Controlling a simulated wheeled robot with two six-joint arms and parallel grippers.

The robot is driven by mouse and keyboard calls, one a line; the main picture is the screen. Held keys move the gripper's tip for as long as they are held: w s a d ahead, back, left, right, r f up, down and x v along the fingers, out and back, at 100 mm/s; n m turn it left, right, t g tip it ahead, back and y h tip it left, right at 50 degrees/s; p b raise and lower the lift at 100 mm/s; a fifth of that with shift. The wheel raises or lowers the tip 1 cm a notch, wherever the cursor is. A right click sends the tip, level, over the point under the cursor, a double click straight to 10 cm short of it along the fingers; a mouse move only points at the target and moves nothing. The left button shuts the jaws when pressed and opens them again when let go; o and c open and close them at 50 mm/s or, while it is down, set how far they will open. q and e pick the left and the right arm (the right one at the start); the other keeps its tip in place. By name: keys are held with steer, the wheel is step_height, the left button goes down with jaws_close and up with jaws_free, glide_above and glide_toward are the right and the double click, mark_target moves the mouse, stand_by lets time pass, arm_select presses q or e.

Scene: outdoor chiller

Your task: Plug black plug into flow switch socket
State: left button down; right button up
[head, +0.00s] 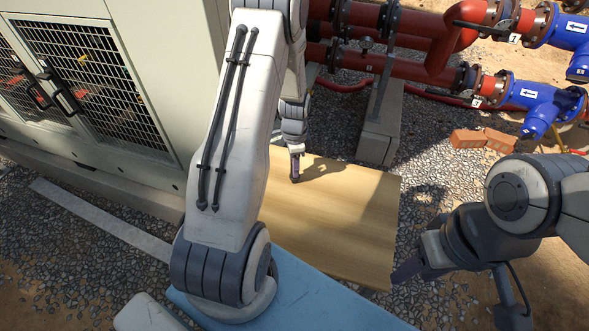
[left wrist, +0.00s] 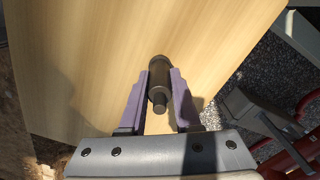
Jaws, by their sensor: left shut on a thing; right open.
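The black plug (left wrist: 159,76) is a dark stepped cylinder between the two purple fingers of my left gripper (left wrist: 160,92) in the left wrist view. The fingers are shut on it, one on each side, above the wooden board. In the head view my left gripper (head: 295,168) is small and hangs over the board's far part, with the dark plug just below its fingers. My right gripper (head: 408,270) is at the lower right, beside the board's right edge, open with nothing seen in it. I cannot make out the flow switch socket in either view.
The wooden board (head: 340,225) lies on gravel. A chiller cabinet (head: 150,120) with mesh doors stands at the left. Red pipes (head: 385,65) and blue fittings (head: 540,100) run along the back right, near a concrete block (head: 380,135). Bricks (head: 482,139) lie at the right.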

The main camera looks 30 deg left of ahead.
arm_select(q)
steer(key=shift+r+p, duration=2.85)
steer(key=shift+r, duration=0.75)
steer(key=shift+f, duration=0.1)
steer(key=c, duration=1.5)
jaws_free()
jaws_close()
